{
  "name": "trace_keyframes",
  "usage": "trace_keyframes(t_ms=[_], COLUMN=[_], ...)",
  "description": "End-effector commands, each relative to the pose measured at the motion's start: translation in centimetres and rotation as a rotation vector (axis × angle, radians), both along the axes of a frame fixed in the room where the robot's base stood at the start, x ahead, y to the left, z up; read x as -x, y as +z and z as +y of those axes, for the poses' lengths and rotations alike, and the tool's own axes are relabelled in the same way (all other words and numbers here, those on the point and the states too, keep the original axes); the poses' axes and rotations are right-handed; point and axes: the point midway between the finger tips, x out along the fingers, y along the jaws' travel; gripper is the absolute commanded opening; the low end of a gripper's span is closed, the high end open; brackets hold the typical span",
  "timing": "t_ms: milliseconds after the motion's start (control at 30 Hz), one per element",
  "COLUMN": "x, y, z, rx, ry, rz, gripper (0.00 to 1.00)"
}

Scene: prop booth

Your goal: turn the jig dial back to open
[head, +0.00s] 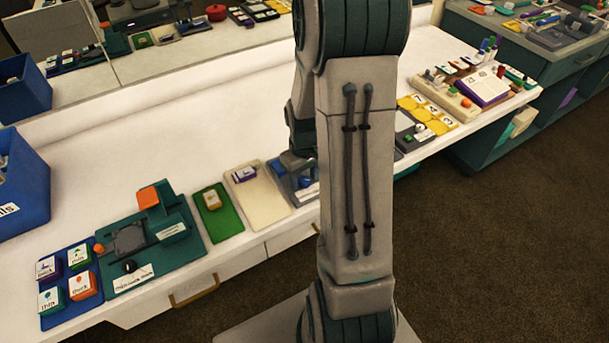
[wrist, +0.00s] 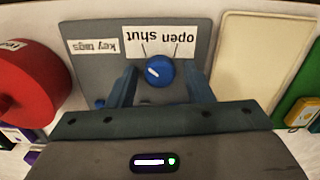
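The jig is a grey plate (wrist: 95,68) with a blue dial (wrist: 160,72) in the wrist view. Its white label (wrist: 158,42) reads "open" and "shut" upside down, with a line under each word. The white mark on the dial points up and left, toward the "shut" line. My gripper (wrist: 161,78) is open, one finger on each side of the dial, with visible gaps between. In the head view the jig (head: 277,172) is partly hidden behind my arm, and a bit of the blue dial (head: 306,182) shows.
In the wrist view a red round thing (wrist: 28,85) stands close on the left, and a cream tray (wrist: 262,65) lies on the right. Beyond is a green tray (wrist: 292,98) with a yellow block. In the head view the white bench behind them (head: 200,120) is clear.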

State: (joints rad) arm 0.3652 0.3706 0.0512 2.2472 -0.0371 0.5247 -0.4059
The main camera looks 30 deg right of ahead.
Motion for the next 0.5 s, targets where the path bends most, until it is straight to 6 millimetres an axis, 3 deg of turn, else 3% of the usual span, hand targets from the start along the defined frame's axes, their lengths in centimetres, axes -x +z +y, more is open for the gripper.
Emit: trace_keyframes(t_ms=[33, 133, 500], x=[-0.01, -0.01, -0.02], y=[0.02, 0.03, 0.01], z=[0.0, 0.0, -0.03], rx=[0.0, 0.0, 0.001], ry=[0.0, 0.0, -0.042], rz=[0.0, 0.0, -0.001], gripper=[0.31, 0.06, 0.06])
